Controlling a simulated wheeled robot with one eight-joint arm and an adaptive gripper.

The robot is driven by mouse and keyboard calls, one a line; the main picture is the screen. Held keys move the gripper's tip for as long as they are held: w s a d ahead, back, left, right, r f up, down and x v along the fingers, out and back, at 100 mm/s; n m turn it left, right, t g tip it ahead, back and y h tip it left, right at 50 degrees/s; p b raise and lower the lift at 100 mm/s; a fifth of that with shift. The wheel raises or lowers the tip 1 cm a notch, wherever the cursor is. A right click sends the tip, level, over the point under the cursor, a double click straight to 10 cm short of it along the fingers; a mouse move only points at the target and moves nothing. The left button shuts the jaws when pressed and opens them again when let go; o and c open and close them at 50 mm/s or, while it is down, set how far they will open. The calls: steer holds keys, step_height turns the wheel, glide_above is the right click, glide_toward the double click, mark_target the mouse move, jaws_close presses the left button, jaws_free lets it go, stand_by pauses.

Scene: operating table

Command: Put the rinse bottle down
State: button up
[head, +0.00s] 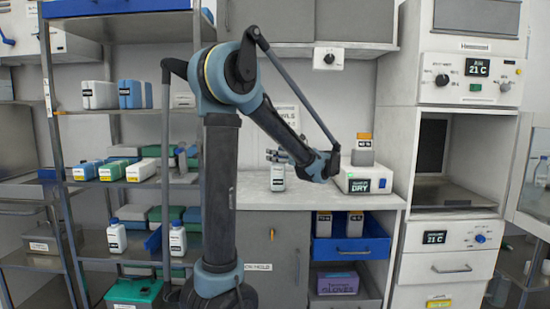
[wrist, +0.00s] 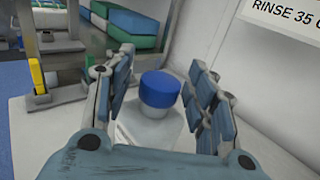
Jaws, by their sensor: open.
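The rinse bottle is white with a blue cap (wrist: 160,90). In the head view its white body (head: 278,181) appears upright on the pale worktop (head: 255,197), under my gripper (head: 278,157). In the wrist view my gripper (wrist: 163,68) is open, with finger pads on both sides of the bottle. A gap shows between the cap and the pads on each side. The lower part of the bottle is partly hidden by my gripper's palm, and its cap is hidden in the head view.
A white device with a "DRY" display (head: 366,181) stands right of the bottle, with an orange-topped container (head: 362,156) on it. A metal shelf rack (head: 60,180) with bottles and boxes is at the left. In the wrist view a wall sign (wrist: 285,18) hangs at upper right.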

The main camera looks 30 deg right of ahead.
steer(key=v, duration=1.1)
steer(key=shift+s+d, duration=0.15)
steer(key=shift+s, duration=0.15)
